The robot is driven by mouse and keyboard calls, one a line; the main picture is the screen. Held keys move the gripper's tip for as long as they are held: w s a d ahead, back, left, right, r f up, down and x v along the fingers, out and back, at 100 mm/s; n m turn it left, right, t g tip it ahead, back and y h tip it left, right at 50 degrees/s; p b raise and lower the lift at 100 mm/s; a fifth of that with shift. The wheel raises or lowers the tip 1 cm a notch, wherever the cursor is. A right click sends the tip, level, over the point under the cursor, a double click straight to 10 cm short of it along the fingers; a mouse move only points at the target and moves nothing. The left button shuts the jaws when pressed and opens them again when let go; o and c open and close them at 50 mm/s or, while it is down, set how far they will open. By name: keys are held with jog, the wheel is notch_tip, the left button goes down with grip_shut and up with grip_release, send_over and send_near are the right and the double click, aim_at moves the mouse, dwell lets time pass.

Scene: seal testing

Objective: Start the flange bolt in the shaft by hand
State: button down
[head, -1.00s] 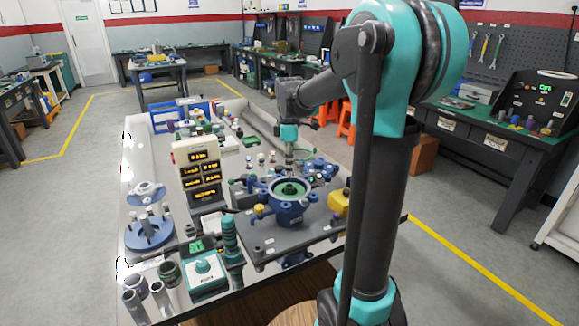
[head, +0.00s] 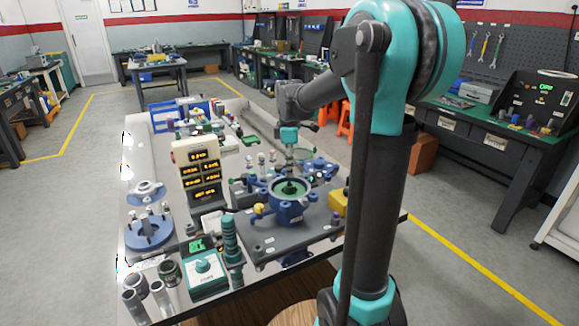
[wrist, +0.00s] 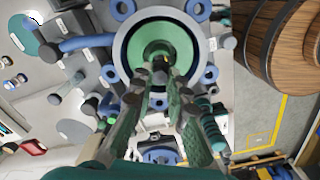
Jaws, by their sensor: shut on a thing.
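A blue round housing (head: 287,208) with side lugs and a green inside stands on a dark plate on the bench. In the wrist view its pale rim (wrist: 122,45) rings the green bore. My gripper (wrist: 160,80) is over the housing's middle, its green-padded fingers closing in towards the bore. It is shut on a small dark bolt (wrist: 159,66), whose head shows between the fingertips. The bolt's lower end and the shaft mouth are hidden, so I cannot tell whether they touch. In the head view the bolt is too small to make out clearly.
A cream display unit (head: 195,152) stands left of the housing. A blue flanged stand (head: 148,232), a teal stack (head: 231,240) and grey cylinders (head: 135,305) occupy the bench's left and front. A yellow block (head: 338,201) sits close on the right.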

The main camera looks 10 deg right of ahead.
jog(key=shift+f, duration=0.4)
jog(key=shift+f, duration=1.05)
dwell(1.2)
jog(key=m, duration=0.4)
jog(key=shift+s, duration=0.1)
dwell(0.3)
jog(key=shift+m, duration=0.5)
jog(key=m, duration=0.3)
